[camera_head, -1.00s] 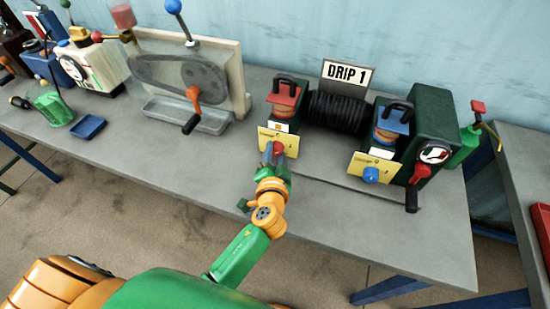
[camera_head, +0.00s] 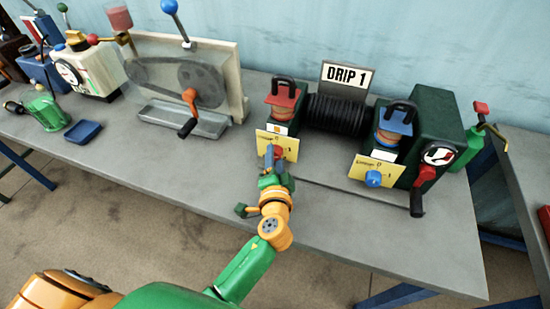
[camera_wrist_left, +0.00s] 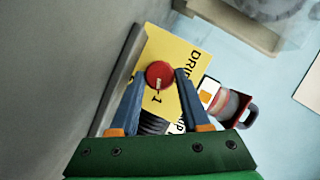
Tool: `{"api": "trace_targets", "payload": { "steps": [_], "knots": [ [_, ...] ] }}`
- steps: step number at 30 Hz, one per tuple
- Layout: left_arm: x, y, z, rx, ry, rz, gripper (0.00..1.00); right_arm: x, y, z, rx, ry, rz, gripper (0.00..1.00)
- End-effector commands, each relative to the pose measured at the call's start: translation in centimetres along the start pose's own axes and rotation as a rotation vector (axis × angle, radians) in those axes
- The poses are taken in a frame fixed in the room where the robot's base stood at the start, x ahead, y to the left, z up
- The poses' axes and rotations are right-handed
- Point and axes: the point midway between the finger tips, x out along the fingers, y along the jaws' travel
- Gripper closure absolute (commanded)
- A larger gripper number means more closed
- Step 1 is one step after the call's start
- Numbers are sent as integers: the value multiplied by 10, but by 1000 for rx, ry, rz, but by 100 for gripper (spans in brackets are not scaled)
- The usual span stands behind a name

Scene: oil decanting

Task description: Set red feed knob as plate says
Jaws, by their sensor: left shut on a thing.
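The red feed knob (camera_head: 277,153) sits on a yellow scale card (camera_head: 289,145) at the front of the left oiler, under a red clamp top. It also shows in the wrist view (camera_wrist_left: 159,74), with a white mark pointing toward the picture's bottom, near a printed 1. My left gripper (camera_head: 276,160) is shut on this knob, one blue finger on each side in the wrist view (camera_wrist_left: 160,80). The plate (camera_head: 347,76) reads "DRIP 1" and stands behind the black coil. My right gripper is out of view.
A second oiler with a blue knob (camera_head: 373,179) and its own yellow card stands to the right. Beside it is a green box with a dial (camera_head: 437,154) and a red-and-black handle. A crank panel (camera_head: 190,75) stands to the left. The grey bench front is clear.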

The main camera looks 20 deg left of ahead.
Motion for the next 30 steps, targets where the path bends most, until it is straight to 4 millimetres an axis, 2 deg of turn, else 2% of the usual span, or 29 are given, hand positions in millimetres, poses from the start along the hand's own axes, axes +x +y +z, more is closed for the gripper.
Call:
{"api": "trace_targets", "payload": {
  "steps": [1, 2, 3, 5, 16, 20, 23, 26, 27, 30],
  "knots": [
    [0, 0, 0, 0, 1, 0, 100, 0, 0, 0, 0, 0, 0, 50],
    [0, 0, 0, 0, 1, 0, 48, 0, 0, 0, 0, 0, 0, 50],
    [0, 0, 0, 0, 1, 0, 37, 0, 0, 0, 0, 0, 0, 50],
    [0, 0, 0, 0, 1, 0, 24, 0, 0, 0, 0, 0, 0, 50],
    [0, 1, 0, -2, -1, 3, 24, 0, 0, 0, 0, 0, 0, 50],
    [-2, -6, -2, -82, -2, 38, 24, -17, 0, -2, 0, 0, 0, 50],
    [-3, -15, -5, -270, -3, 117, 24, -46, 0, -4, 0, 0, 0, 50],
    [-2, -21, -4, -550, -2, 232, 24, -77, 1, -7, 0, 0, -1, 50],
    [-1, -20, -1, -667, -3, 281, 24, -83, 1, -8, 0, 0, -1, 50],
    [2, -15, 4, -926, 0, 389, 24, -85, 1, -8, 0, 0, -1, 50]
  ]
}}
